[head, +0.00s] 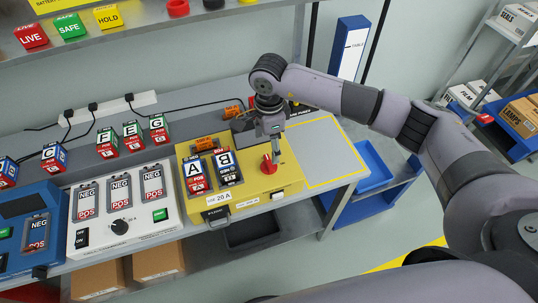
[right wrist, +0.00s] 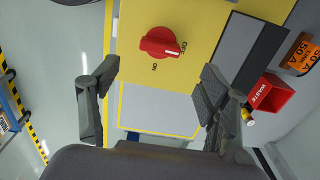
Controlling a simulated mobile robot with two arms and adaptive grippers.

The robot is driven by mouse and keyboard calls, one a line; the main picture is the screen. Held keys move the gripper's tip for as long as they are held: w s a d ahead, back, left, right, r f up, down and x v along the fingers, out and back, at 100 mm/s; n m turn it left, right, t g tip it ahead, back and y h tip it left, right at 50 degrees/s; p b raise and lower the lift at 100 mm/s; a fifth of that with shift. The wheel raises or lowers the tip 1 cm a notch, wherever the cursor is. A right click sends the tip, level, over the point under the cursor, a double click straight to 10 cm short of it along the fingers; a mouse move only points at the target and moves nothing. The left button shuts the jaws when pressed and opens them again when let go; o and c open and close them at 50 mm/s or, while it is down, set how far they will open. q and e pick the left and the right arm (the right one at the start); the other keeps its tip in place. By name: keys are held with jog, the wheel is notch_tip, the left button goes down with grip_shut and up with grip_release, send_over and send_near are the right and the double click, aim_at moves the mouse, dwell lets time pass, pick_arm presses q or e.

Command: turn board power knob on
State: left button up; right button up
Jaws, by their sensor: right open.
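The yellow board (head: 245,195) stands on the bench in the head view. Its red power knob (head: 267,163) is on the right part of the top face. In the right wrist view the knob (right wrist: 158,42) shows with its white mark towards the OFF label; the ON label is below it. My right gripper (head: 273,137) points down just above the knob. In the right wrist view its open fingers (right wrist: 158,75) are apart to either side, with the knob ahead and untouched as far as I can see. My left gripper is out of view.
Batteries A and B (head: 226,165) lie in the board left of the knob. A white charger (head: 150,221) stands further left. A yellow-outlined grey mat (head: 325,150) is clear on the right. A red waste bin (right wrist: 270,93) shows in the right wrist view.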

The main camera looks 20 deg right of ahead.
aim_at(269, 161)
notch_tip(269, 161, down, 8)
jog(key=shift+r+p, duration=0.1)
jog(key=shift+p, duration=0.85)
jog(key=c, duration=1.2)
jog(key=shift+o, duration=0.2)
